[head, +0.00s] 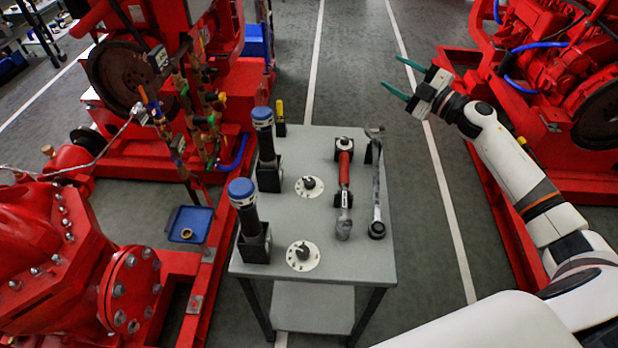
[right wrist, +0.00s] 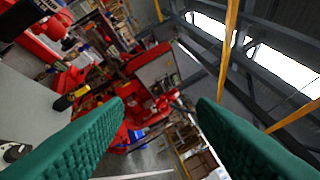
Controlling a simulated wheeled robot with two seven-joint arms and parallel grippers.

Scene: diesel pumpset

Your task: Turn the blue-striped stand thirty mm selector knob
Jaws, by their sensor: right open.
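Two dark selector knobs on round white dials are on the grey table: a far knob (head: 309,183) and a near knob (head: 302,253). Beside each, on its left, is a dark post with a blue-and-white banded top, a far post (head: 264,135) and a near post (head: 246,208), each at a black block. I cannot tell which knob is the thirty mm one. My right gripper (head: 390,70) is open and empty, with green fingers, beyond the table's far right corner and away from both knobs. Its fingers also show in the right wrist view (right wrist: 160,100). My left gripper is not in view.
A yellow-handled tool (head: 281,112) is at the far left corner. Red machinery flanks the table; a blue tray (head: 190,225) is left. The right floor strip is clear.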

